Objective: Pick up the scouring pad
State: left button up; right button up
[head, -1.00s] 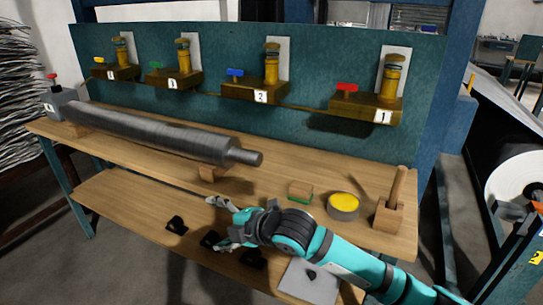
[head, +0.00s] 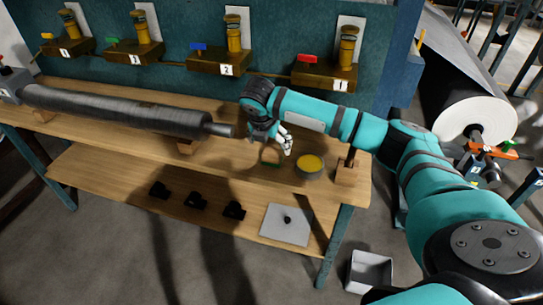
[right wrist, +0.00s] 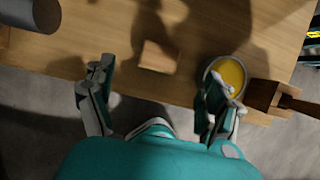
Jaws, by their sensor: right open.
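The scouring pad (head: 270,157) looks like a small tan block with a green underside. It lies on the workbench top, partly hidden by my right gripper in the head view. My right gripper (head: 284,141) hangs over the bench beside and above it, fingers pointing down. In the right wrist view the pad (right wrist: 159,57) shows as a tan block between and beyond the two spread fingers of the empty gripper (right wrist: 157,90). No contact shows. My left gripper is out of view.
A round tin with yellow contents (head: 310,166) stands right of the pad, close to one finger in the wrist view. A wooden block with an upright handle (head: 347,171) is farther right. A long grey roller (head: 120,110) lies left. Valves line the back panel.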

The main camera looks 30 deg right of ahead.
aim_at(273, 150)
jog(key=x, duration=0.8)
jog(key=shift+w+d+f, duration=0.2)
jog(key=shift+f, duration=0.05)
jog(key=shift+r, duration=0.1)
jog(key=c, duration=1.3)
jog(key=shift+r, duration=0.1)
jog(key=shift+r, duration=0.65)
jog(key=shift+v, duration=1.05)
jog(key=s+a, duration=0.3)
jog(key=s, duration=0.4)
jog(key=s+a+r, duration=0.1)
jog(key=s+a, duration=0.2)
jog(key=s, duration=0.4)
jog(key=shift+a+r+b, duration=0.3)
jog(key=shift+b, duration=0.05)
